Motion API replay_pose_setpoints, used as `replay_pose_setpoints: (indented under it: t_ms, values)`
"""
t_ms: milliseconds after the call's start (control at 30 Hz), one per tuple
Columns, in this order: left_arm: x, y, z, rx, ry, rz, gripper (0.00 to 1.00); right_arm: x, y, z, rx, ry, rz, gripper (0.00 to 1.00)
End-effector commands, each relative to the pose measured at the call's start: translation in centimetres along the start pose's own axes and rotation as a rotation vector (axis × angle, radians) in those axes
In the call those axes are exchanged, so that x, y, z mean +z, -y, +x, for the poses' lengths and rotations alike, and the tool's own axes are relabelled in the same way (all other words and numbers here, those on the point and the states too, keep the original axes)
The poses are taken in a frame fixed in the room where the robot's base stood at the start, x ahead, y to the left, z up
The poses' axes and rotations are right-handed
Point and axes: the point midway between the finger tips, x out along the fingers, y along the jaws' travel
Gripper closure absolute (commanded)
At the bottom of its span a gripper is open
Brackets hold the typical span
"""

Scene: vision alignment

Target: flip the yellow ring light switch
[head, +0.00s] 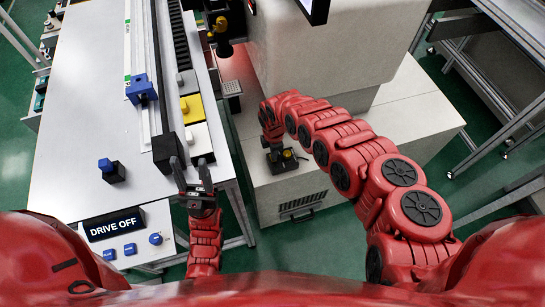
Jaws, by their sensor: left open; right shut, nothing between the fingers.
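Whether the knob is up or down is too small to tell. My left gripper (190,164) is open and empty, at the near end of this row, just below the nearer white box (199,140) in the picture and apart from the yellow box. My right gripper (283,162) is shut and empty, out over the low white cabinet, well to the right of the switch boxes.
A dark rail (163,90) runs along the bench left of the switches, with a blue block (141,89) beside it. A blue-topped block (110,170) and a "DRIVE OFF" panel (114,224) are nearer. A large white machine (310,50) stands behind the low cabinet (410,108).

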Motion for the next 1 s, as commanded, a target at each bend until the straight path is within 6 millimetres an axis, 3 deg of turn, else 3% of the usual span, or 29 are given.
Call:
replay_pose_setpoints:
  t_ms: [667,1000]
  values:
    - [0.2,-0.1,-1.1,0.0,0.0,0.0,0.5,0.0,0.0,1.1,0.0,0.0,0.0,1.0]
    - [-0.1,0.0,0.3,0.0,0.0,0.0,0.5,0.0,0.0,-0.6,0.0,0.0,0.0,1.0]
